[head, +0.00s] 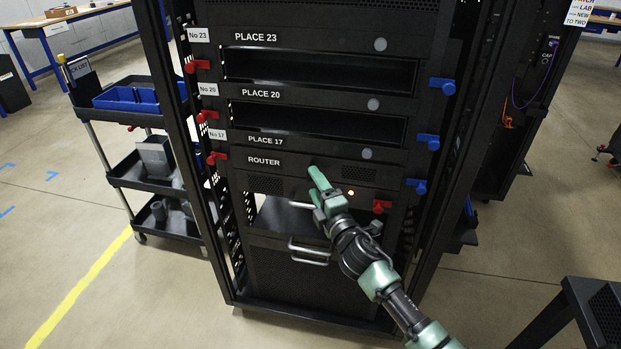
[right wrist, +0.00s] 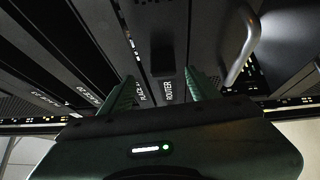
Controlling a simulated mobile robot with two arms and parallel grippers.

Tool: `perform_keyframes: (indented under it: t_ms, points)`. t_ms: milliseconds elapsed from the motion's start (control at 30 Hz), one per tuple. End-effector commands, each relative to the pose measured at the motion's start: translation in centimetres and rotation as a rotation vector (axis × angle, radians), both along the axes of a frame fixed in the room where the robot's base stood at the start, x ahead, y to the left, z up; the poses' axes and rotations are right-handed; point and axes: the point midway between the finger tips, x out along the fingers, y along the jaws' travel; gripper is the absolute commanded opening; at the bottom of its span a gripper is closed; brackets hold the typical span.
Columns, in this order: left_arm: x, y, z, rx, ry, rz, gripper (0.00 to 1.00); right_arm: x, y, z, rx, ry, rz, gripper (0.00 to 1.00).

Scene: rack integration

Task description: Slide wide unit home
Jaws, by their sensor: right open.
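The wide unit is a black panel labelled ROUTER (head: 266,171), low in the rack (head: 320,15) under the PLACE 17 strip. A small orange lamp glows on its right half. I cannot tell how far its front stands out from the rack. My right gripper (head: 318,182) is at the middle of this panel, its fingers open and pointing at it. In the right wrist view the two green fingers (right wrist: 163,88) are apart, with the ROUTER label (right wrist: 168,88) showing between them. Contact with the panel cannot be made out. My left gripper is out of view.
Open slots PLACE 23 (head: 320,70) and PLACE 20 (head: 320,121) lie above. Silver handles (head: 308,250) stick out below. A black cart (head: 150,165) stands left; floor is clear in front.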

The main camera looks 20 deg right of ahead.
Motion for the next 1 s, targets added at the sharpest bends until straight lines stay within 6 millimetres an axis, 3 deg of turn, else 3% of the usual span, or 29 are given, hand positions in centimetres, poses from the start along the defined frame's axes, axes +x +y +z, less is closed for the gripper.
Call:
perform_keyframes:
  t_ms: [100,233,767,867,967,1000]
  points:
    - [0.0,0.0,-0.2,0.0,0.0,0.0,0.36,-1.8,0.0,-0.1,-0.001,-0.002,0.002,0.61]
    - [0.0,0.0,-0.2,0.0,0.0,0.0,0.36,-2.8,-0.1,0.0,-0.002,-0.004,0.001,0.61]
    - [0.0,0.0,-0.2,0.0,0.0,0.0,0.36,-3.0,-0.1,0.0,0.0,-0.003,0.001,0.61]
    - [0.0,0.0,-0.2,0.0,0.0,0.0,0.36,-3.1,-0.2,-1.7,0.026,0.03,-0.003,0.61]
    - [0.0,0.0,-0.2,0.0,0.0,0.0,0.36,-3.6,-0.5,-6.3,0.096,0.116,-0.017,0.61]
    - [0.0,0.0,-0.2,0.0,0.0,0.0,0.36,-4.1,-0.7,-8.8,0.136,0.164,-0.026,0.61]
